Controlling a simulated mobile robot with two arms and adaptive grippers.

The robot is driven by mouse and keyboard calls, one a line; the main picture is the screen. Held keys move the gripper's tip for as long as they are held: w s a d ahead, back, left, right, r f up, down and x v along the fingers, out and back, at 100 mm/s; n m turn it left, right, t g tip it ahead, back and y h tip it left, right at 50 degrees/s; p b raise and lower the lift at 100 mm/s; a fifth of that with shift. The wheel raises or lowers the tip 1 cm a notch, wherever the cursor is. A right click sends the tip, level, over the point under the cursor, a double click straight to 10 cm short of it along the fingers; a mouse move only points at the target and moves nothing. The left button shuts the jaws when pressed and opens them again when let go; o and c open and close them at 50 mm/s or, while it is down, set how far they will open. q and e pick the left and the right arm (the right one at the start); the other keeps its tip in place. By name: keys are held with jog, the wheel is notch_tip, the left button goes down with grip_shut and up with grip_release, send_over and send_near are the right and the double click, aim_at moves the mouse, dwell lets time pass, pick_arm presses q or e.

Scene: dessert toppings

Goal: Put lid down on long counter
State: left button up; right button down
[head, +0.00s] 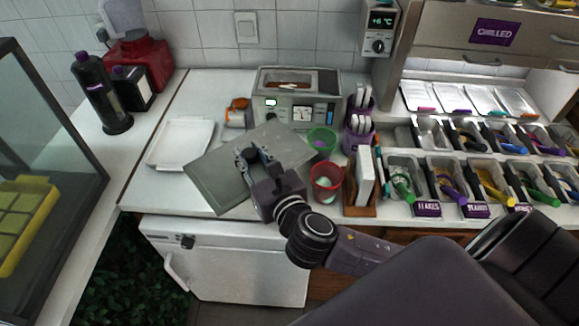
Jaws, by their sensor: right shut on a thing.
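The lid (213,178) is a flat, grey, see-through rectangular sheet, turned at an angle in the middle of the picture. My right gripper (255,156) is shut on the lid near its middle. The lid is over the white counter (208,86), with its left corner near a white tray. I cannot tell whether the lid touches the counter or hangs a little above it. My gripper and wrist hide part of the lid's right side. My left gripper is not in view.
A white tray (178,146) lies left of the lid. A grey machine (262,112) with an open top stands behind it. A green cup (321,141) and a red cup (326,184) stand close on the right, beside topping bins (402,184). Black bottles stand at far left.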

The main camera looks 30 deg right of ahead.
aim_at(234, 145)
jog(key=shift+y, duration=0.3)
jog(key=w+r, duration=0.2)
jog(key=w, duration=0.1)
jog(key=w+a+r, duration=0.1)
jog(key=w+r, duration=0.2)
jog(key=shift+a+p, duration=0.15)
jog(key=shift+p, duration=0.25)
jog(key=shift+w+f, duration=0.15)
jog(key=shift+f, duration=0.15)
notch_tip(234, 145, down, 15)
jog(key=b, duration=0.2)
jog(key=shift+b, duration=0.4)
notch_tip(234, 145, down, 4)
jog(key=shift+f+b, duration=0.2)
jog(key=shift+b, duration=0.45)
jog(key=c, duration=1.6)
grip_release()
jog(key=s, duration=0.3)
jog(key=s+r, duration=0.1)
jog(key=s, duration=0.3)
jog(key=s+b, duration=0.1)
jog(key=s, duration=0.3)
jog(key=shift+r, duration=0.25)
jog(key=shift+s+r, duration=0.2)
jog(key=shift+s, duration=0.3)
